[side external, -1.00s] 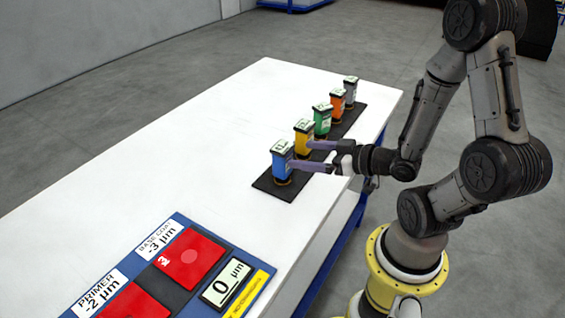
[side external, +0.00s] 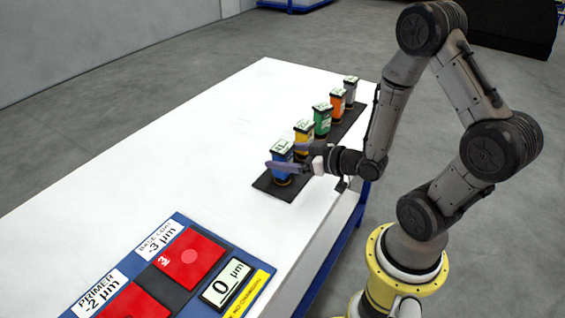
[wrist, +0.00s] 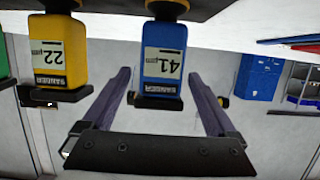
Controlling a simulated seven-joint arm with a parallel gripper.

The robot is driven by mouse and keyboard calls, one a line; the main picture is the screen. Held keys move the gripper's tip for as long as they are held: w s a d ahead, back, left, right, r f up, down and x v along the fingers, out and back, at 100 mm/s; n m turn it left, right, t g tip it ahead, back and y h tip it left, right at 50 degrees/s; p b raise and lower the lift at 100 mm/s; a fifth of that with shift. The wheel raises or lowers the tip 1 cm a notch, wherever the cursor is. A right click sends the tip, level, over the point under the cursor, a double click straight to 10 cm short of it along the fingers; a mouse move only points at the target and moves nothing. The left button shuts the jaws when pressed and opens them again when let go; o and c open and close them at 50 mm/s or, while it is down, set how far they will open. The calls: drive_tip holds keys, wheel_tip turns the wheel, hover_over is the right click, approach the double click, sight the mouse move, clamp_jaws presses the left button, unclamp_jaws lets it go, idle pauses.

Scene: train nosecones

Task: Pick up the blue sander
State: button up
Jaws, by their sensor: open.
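The blue sander (side external: 281,170) stands upright at the near end of a row of sanders on a black mat (side external: 270,190). In the wrist view the blue sander (wrist: 163,66) shows its label "41 µm", upside down. My gripper (side external: 285,156) is open, with one purple finger on either side of the blue sander. In the wrist view the fingers of my gripper (wrist: 162,90) flank it with gaps on both sides. I cannot tell whether a finger touches it. The near finger partly hides the sander in the side view.
A yellow sander (side external: 303,142) stands close beside the blue one; its label reads "22 µm" in the wrist view. Green (side external: 322,120), orange (side external: 338,105) and grey (side external: 350,92) sanders follow. A gauge board (side external: 195,262) lies at the front left. The table (side external: 190,150) left of the row is clear.

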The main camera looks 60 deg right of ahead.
drive_tip(key=shift+w+f, duration=0.15)
drive_tip(key=shift+w, duration=0.25)
clamp_jaws()
